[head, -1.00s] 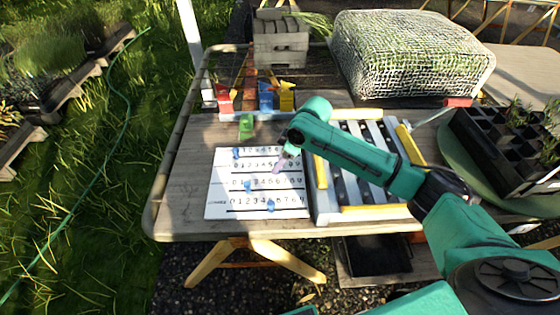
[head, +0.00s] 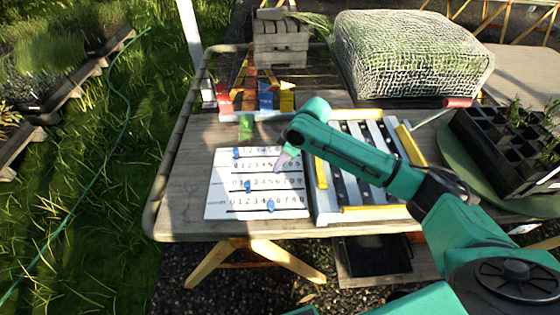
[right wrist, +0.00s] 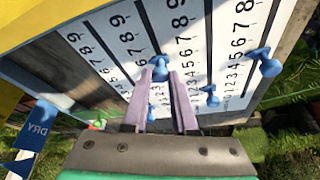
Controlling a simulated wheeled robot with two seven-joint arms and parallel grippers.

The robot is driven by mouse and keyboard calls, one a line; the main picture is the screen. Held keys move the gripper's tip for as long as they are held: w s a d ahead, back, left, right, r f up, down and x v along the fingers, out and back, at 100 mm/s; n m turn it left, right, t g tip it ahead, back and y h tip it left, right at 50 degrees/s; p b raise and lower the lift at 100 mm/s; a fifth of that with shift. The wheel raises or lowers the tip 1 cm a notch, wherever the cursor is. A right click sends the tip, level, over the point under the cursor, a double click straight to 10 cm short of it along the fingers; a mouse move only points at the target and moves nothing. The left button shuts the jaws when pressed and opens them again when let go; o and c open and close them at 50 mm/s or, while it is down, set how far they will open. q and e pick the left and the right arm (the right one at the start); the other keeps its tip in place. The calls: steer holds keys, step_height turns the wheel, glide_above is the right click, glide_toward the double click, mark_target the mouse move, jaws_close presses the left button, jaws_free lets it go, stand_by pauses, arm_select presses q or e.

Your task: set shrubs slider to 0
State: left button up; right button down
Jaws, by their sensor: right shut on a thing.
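A white board (head: 217,207) with several numbered slider rows lies on the table. Its row labels are too small to read, so I cannot tell which row is shrubs. Blue knobs show in the top row (head: 236,153), third row (head: 248,186) and bottom row (head: 270,205). My right gripper (head: 282,162) is over the second row, near its middle digits. In the right wrist view its mauve fingers (right wrist: 159,78) are shut on a blue knob (right wrist: 160,66), with 6 to 9 showing beyond it. My left gripper is not in view.
A slatted frame with yellow edges (head: 375,208) stands right beside the board. A black cell tray (head: 500,140) is at right.

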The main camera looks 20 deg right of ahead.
stand_by(0.9)
steer(key=shift+w+a, duration=0.1)
steer(key=shift+a, duration=0.15)
steer(key=w+a, duration=0.1)
steer(key=a, duration=0.3)
steer(key=w+a, duration=0.1)
steer(key=a, duration=0.3)
steer(key=w+a, duration=0.1)
steer(key=a, duration=0.3)
steer(key=shift+w+a, duration=0.1)
steer(key=shift+a, duration=0.15)
steer(key=shift+a+r, duration=0.1)
steer(key=c, duration=0.7)
jaws_free()
steer(key=shift+a, duration=0.1)
